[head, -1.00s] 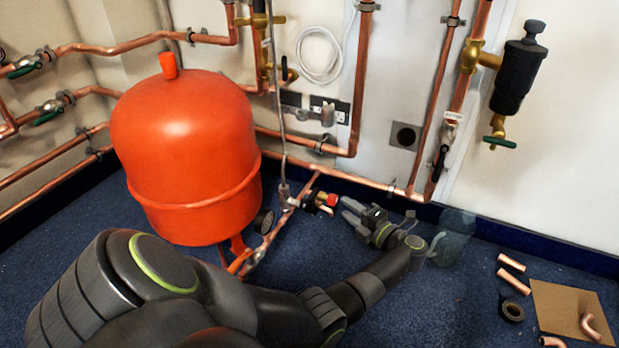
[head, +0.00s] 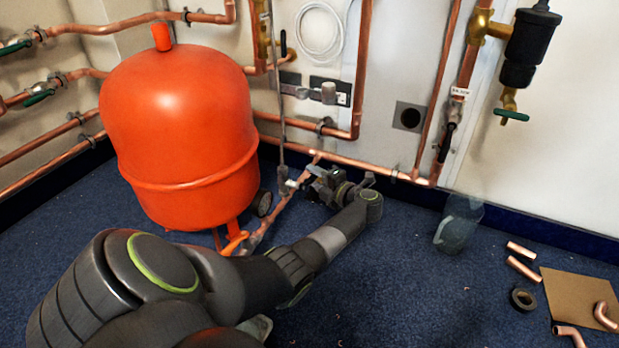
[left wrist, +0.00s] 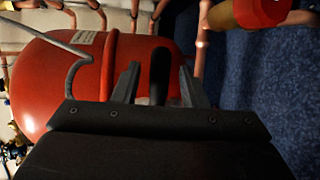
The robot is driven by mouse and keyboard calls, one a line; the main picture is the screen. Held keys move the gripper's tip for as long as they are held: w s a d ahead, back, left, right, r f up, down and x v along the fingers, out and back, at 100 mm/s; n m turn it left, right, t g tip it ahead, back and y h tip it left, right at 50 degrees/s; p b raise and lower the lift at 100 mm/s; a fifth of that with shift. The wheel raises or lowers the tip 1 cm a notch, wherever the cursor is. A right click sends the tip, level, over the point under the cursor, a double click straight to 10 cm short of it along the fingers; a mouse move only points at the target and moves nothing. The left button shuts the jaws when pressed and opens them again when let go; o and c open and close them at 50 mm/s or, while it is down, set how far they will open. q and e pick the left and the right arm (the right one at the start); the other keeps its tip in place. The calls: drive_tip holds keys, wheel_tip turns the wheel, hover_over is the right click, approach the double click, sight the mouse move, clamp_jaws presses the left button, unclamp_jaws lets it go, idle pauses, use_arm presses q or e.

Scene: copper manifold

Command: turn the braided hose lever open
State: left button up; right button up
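The braided hose (head: 280,110) hangs as a grey line beside the orange vessel (head: 185,130) and meets a small valve (head: 287,186) low on the copper pipe. In the left wrist view a dark upright bar, seemingly the lever (left wrist: 160,75), stands between my fingers. My left gripper (head: 318,180) is at the valve area, and its arm hides part of the fittings. In the left wrist view the gripper (left wrist: 158,92) is open, with gaps showing on both sides of the bar. My right gripper is not in view.
A red-capped brass fitting (left wrist: 250,12) is close beside the fingers. Copper pipes (head: 350,163) run along the wall behind. The blue floor (head: 400,290) in front is open.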

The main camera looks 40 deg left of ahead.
use_arm(q)
drive_tip(key=shift+w+a+f+b, duration=0.15)
drive_tip(key=shift+a+b, duration=0.3)
drive_tip(key=shift+a, duration=0.85)
drive_tip(key=shift+c, duration=0.3)
clamp_jaws()
